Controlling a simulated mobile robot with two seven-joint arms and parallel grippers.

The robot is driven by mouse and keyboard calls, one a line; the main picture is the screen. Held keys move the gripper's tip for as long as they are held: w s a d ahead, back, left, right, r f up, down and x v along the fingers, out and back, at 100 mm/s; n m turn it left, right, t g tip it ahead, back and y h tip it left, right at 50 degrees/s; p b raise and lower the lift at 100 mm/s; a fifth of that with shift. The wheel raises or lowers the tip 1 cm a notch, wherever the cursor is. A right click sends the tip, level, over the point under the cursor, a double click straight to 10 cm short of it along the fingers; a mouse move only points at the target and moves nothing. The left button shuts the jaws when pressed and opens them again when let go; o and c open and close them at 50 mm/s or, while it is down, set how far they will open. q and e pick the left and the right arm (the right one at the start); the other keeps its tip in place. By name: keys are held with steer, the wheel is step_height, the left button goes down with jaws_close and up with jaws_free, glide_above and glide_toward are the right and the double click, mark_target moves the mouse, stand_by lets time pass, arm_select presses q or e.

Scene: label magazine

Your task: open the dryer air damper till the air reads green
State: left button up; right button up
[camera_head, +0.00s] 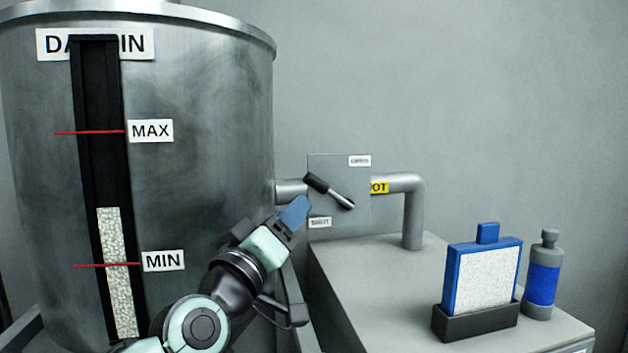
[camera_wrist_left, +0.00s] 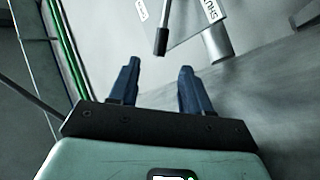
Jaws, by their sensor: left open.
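The damper lever (camera_head: 328,190) is on a grey square plate (camera_head: 352,215); its black grip points up and left, its silver rod runs down and right. A small label at the plate's upper right seems to read OPEN; one at the lower left reads SHUT. My left gripper (camera_head: 294,212) is open and empty, just below and left of the grip. In the left wrist view the grip's end (camera_wrist_left: 161,42) lies just beyond and between the open fingertips (camera_wrist_left: 159,66), apart from them. No air reading is recognisable. My right gripper is out of view.
A large metal tank (camera_head: 205,120) with a level gauge fills the left. A pipe (camera_head: 413,205) behind the plate bends down to a grey cabinet (camera_head: 370,285). On it stand a blue-framed white panel (camera_head: 485,275) in a dark holder and a blue-grey bottle (camera_head: 542,280).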

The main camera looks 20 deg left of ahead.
mark_target(314, 187)
arm_select(q)
steer(key=p+x, duration=0.4)
steer(key=x, duration=0.4)
steer(key=shift+w+r, duration=0.15)
steer(key=shift+w, duration=0.2)
steer(key=shift+w+p, duration=0.55)
steer(key=shift+w, duration=0.1)
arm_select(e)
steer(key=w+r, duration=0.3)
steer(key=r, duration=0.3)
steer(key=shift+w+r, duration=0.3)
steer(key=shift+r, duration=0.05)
arm_select(q)
steer(key=shift+s, duration=0.1)
steer(key=shift+c, duration=0.9)
jaws_close()
